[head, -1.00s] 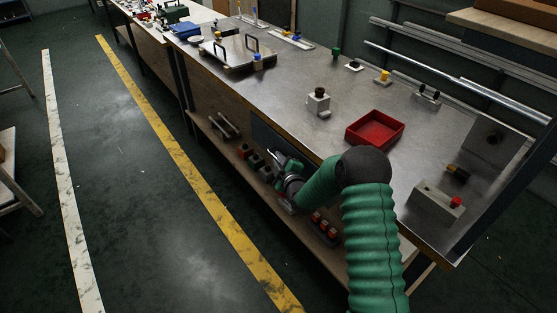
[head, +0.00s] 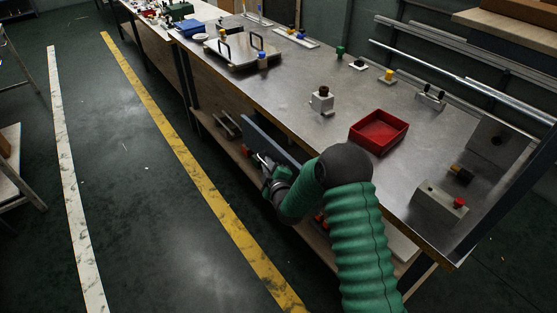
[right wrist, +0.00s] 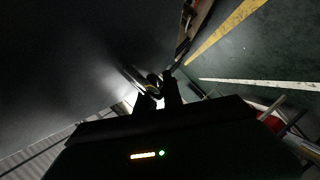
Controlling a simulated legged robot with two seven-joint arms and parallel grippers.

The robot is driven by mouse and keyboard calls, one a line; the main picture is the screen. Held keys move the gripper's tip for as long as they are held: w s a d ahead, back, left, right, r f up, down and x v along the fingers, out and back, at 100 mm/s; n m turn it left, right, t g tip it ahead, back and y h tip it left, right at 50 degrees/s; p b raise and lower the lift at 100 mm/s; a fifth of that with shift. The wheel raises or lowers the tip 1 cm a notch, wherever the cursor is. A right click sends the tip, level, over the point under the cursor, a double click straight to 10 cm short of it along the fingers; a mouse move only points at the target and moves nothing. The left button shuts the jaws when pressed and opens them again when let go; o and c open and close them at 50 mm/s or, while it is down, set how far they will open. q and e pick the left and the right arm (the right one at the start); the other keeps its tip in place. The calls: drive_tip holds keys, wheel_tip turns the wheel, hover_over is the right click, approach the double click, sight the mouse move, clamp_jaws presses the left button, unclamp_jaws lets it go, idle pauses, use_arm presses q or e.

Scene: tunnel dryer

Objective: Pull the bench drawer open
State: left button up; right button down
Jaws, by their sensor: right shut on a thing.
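The bench drawer has a blue-grey front (head: 262,135) below the bench's front edge, and this front stands out a little from the bench. My right gripper (head: 262,162) is at the drawer front, with the green arm reaching down past the bench edge. In the right wrist view, the drawer front (right wrist: 60,65) is a large dark surface. A curved metal handle (right wrist: 136,76) stands off it, and my right gripper (right wrist: 156,92) is shut on this handle. The arm and the gripper hide part of the front. My left gripper is not in view.
The metal bench top (head: 290,110) carries a red tray (head: 379,132), a grey block with a black knob (head: 321,100) and a lidded plate with handles (head: 243,52). A lower shelf (head: 215,128) runs under the bench. The floor by the yellow line (head: 190,165) is clear.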

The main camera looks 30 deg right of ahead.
drive_tip(key=s+a+p, duration=0.2)
drive_tip(key=a+p, duration=0.1)
drive_tip(key=a, duration=2.8)
drive_tip(key=shift+s+r, duration=0.15)
drive_tip(key=shift+r, duration=0.05)
drive_tip(key=c, duration=1.8)
unclamp_jaws()
drive_tip(key=shift+o, duration=0.2)
drive_tip(key=shift+f, duration=0.1)
